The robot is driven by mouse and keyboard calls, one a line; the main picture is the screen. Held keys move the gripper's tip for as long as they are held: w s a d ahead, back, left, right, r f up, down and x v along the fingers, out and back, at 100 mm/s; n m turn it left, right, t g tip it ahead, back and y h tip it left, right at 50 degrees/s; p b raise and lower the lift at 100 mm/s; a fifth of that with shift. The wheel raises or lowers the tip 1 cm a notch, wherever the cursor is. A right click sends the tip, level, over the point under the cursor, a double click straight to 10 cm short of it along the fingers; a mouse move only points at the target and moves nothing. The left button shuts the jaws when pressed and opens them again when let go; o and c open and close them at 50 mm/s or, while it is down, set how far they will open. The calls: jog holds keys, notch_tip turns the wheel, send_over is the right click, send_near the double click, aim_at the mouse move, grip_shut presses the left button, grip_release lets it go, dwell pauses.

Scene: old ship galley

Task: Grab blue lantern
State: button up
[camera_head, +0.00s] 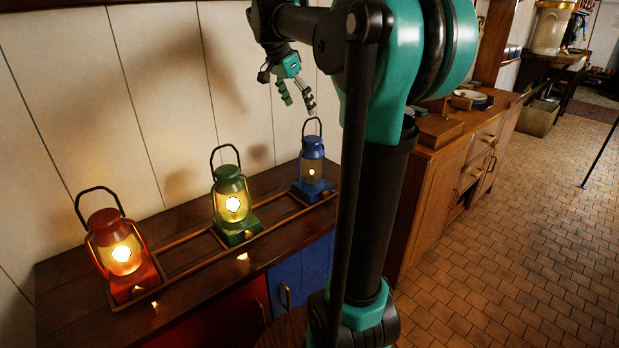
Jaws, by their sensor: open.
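A blue lantern (312,171) stands upright on a dark wooden cabinet top, with a thin dark handle loop raised above it and a small light inside. It is the right-hand one of three lanterns in a row. My gripper (298,106) is open and empty, pointing down above the blue lantern and slightly to its left in the picture. The fingertips appear close to the top of the handle but apart from it. The depth gap between them is hard to tell. No part of the blue lantern is clearly hidden.
A green lantern (231,204) and a red lantern (120,252) stand to the left, both lit. A low wooden rail frame (183,264) surrounds the lantern bases. A white panelled wall (95,90) is close behind. A wooden sideboard (437,187) stands right; tiled floor (520,240) is open beyond.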

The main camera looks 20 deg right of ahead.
aim_at(312, 138)
jog(key=x, duration=1.4)
jog(key=shift+w, duration=0.1)
jog(key=shift+c, duration=0.6)
grip_shut()
jog(key=shift+r, duration=0.1)
